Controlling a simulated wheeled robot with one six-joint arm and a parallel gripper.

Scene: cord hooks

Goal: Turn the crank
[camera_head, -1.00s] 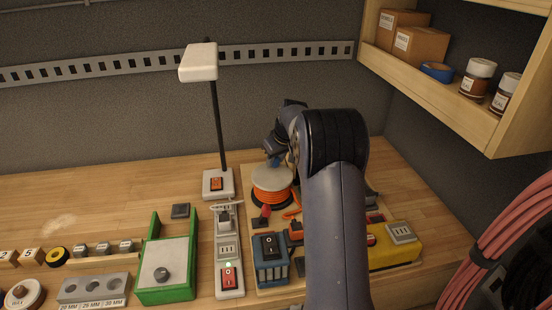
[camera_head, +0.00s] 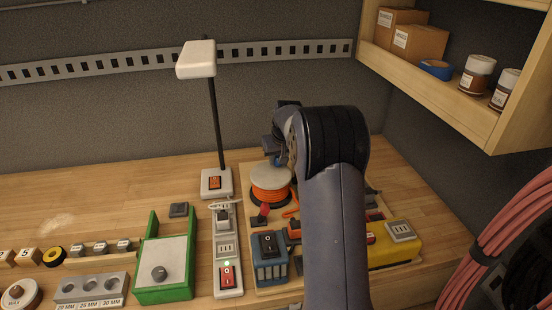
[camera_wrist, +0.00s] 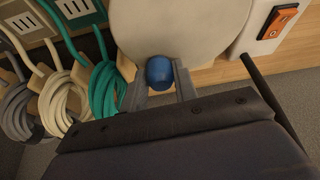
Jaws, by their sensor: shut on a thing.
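The crank's blue knob (camera_wrist: 160,73) sits between the two fingers of my gripper (camera_wrist: 160,85) in the wrist view, and the fingers are shut on it. The knob stands at the edge of the pale round top of the reel (camera_wrist: 175,25). In the head view the reel shows as a pale disc (camera_head: 271,177) over orange cord (camera_head: 269,194). My gripper is at the reel's back side there, mostly hidden by my own wrist and arm.
A lamp (camera_head: 197,58) on a switched base stands left of the reel. A power strip (camera_head: 227,268), a blue box (camera_head: 270,258) and a yellow box (camera_head: 397,247) lie in front. In the wrist view, coiled cords (camera_wrist: 105,92) hang at the left. A shelf (camera_head: 440,75) overhangs the right.

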